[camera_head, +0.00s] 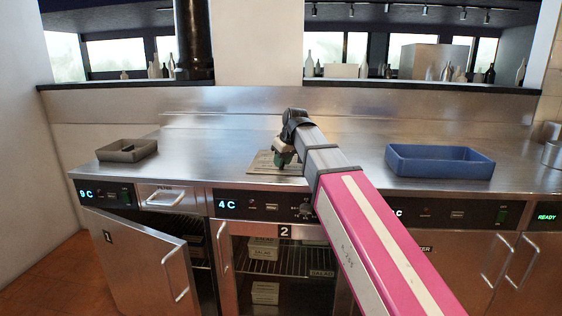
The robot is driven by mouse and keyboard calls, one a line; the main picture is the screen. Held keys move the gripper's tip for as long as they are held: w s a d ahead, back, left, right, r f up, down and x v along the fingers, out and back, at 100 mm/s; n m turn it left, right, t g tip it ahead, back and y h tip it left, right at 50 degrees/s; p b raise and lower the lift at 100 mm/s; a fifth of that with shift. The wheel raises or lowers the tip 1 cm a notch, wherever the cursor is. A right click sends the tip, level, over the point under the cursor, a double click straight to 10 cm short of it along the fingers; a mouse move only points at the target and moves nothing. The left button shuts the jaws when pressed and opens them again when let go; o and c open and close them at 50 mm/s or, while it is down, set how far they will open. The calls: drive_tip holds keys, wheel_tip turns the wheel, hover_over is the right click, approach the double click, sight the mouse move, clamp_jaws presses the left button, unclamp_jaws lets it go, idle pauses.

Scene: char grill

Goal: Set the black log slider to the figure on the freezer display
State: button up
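My gripper (284,158) is small in the head view, pointing down over a flat beige panel (262,168) with faint lines on the steel counter. My pink and grey arm reaches to it from the lower right. I cannot tell whether the fingers touch the panel or are open or shut. The black slider cannot be made out; the gripper hides part of the panel. The left display (87,194) reads 9C and the middle display (227,205) reads 4C. A third display (399,213) shows only a C, its figure hidden behind my arm. No freezer label is readable.
A grey-brown tray (127,157) stands at the counter's left and a blue tray (440,177) at its right. The cabinet door marked 1 (140,265) hangs open. The counter (205,155) between panel and left tray is clear.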

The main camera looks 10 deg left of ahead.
drive_tip(key=shift+o, duration=1.1)
drive_tip(key=v, duration=1)
drive_tip(key=shift+r, duration=0.4)
drive_tip(key=shift+d, duration=0.15)
